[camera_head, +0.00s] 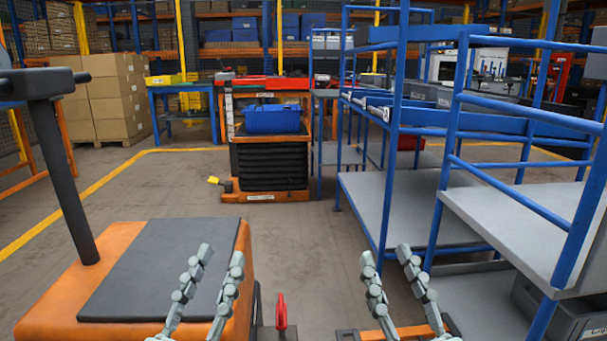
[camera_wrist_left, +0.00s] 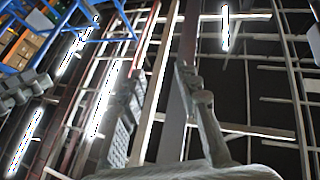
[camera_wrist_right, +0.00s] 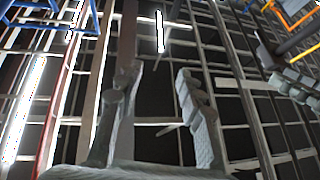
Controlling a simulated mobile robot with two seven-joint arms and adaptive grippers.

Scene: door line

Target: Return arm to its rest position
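My left gripper (camera_head: 220,262) stands at the lower middle of the head view, its two grey jointed fingers pointing up and apart, with nothing between them. In the left wrist view the left gripper (camera_wrist_left: 158,85) is open and empty against the ceiling beams. My right gripper (camera_head: 385,258) stands to its right in the head view, also with spread fingers and nothing between them. In the right wrist view the right gripper (camera_wrist_right: 157,80) is open and empty, facing the ceiling.
An orange machine (camera_head: 50,315) with a dark top and post is close on the left. Blue-framed shelf carts (camera_head: 490,200) stand close on the right. A lift table (camera_head: 268,165) bears a blue bin (camera_head: 273,119) ahead. Cardboard boxes (camera_head: 110,95) stand back left.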

